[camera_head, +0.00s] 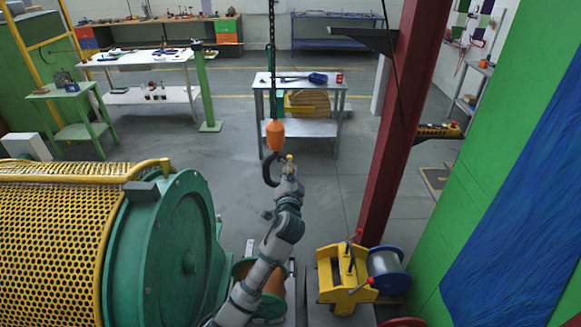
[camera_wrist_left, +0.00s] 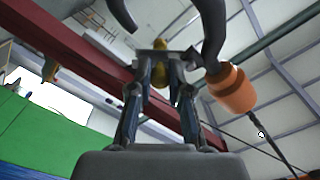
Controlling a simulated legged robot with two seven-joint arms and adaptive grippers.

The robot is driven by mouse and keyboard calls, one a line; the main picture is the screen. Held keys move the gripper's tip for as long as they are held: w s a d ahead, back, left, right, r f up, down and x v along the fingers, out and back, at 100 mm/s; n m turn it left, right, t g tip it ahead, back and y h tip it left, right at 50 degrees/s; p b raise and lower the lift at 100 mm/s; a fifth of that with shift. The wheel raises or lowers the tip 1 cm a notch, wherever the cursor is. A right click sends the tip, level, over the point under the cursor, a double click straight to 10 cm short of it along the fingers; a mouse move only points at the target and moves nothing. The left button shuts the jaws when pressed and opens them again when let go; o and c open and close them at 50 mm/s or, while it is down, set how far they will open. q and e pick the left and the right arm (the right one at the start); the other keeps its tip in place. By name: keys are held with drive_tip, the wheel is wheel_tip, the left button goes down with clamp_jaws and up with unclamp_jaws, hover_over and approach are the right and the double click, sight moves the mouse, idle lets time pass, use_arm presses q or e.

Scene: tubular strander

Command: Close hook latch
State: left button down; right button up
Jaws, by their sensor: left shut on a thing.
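A dark hook (camera_head: 268,170) hangs below an orange hook block (camera_head: 275,133) on a chain, in the middle of the head view. In the left wrist view, the hook (camera_wrist_left: 213,32) rises at the top and the orange block (camera_wrist_left: 232,92) is at the right. My left gripper (camera_head: 289,168) is just right of the hook. In the wrist view, its fingers (camera_wrist_left: 160,62) are shut on the yellow latch (camera_wrist_left: 158,44), which is partly hidden between them. The hook's dark tip shows at upper left, apart from the fingers. My right gripper is in neither view.
A green drum machine with a yellow mesh guard (camera_head: 55,240) fills the left. A dark red column (camera_head: 400,125) stands right of the hook. A table (camera_head: 300,84) with tools is behind it. A yellow device (camera_head: 343,275) and a spool (camera_head: 386,268) are at lower right.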

use_arm(q)
drive_tip(key=m+p, duration=0.2)
drive_tip(key=m, duration=0.1)
drive_tip(key=m+p, duration=0.1)
drive_tip(key=shift+a+f, duration=0.4)
drive_tip(key=shift+f+m, duration=0.15)
drive_tip(key=shift+m, duration=0.15)
drive_tip(key=c, duration=1.1)
unclamp_jaws()
drive_tip(key=shift+s, duration=0.1)
drive_tip(key=s, duration=1.2)
drive_tip(key=shift+d, duration=0.2)
